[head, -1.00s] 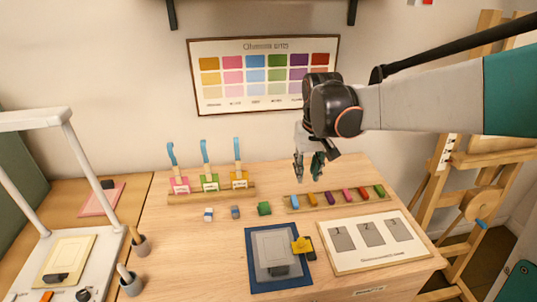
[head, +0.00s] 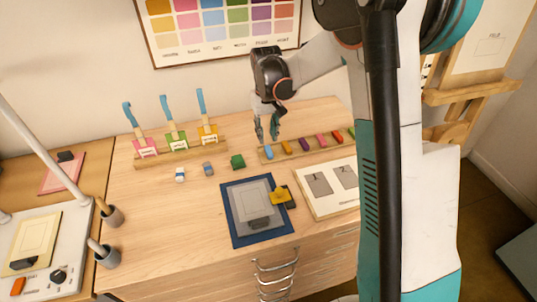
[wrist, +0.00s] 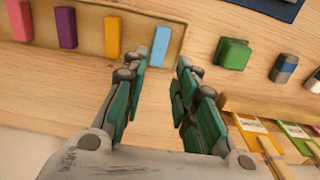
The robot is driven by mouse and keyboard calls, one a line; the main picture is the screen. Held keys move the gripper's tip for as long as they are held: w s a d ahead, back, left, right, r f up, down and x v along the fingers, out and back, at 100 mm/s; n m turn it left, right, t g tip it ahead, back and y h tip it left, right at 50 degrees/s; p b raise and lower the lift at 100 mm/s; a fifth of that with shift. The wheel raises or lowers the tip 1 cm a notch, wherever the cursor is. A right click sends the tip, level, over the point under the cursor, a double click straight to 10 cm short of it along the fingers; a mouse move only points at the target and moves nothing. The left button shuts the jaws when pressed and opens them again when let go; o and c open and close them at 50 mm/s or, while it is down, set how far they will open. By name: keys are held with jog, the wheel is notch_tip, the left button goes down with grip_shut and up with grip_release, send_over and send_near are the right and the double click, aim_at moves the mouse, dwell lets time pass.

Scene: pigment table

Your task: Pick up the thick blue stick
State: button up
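The blue stick (head: 269,152) lies at the left end of a wooden tray (head: 264,161), in a row with several other coloured sticks. It also shows in the wrist view (wrist: 160,45), at the end of the row, just beyond my fingertips. My gripper (head: 267,138) points down just above and behind this end of the tray. In the wrist view my gripper (wrist: 161,66) has its two fingers spread apart with only bare tabletop between them. The gripper holds nothing. I cannot tell its exact height above the stick.
Orange (head: 286,147), purple (head: 305,144) and further sticks share the tray. A green block (head: 237,162) and two small two-tone blocks stand to the left. A rack of three blue-handled tools (head: 175,138) is behind them. A blue mat (head: 236,235) lies in front.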

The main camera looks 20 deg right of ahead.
aim_at(268, 148)
jog(key=shift+s+d+f+b, duration=0.1)
jog(key=shift+f+b, duration=0.5)
jog(key=shift+f, duration=1)
jog(key=shift+s+d+f+b, duration=0.1)
jog(key=shift+f+b, duration=0.5)
jog(key=shift+f, duration=0.95)
jog(key=c, duration=0.6)
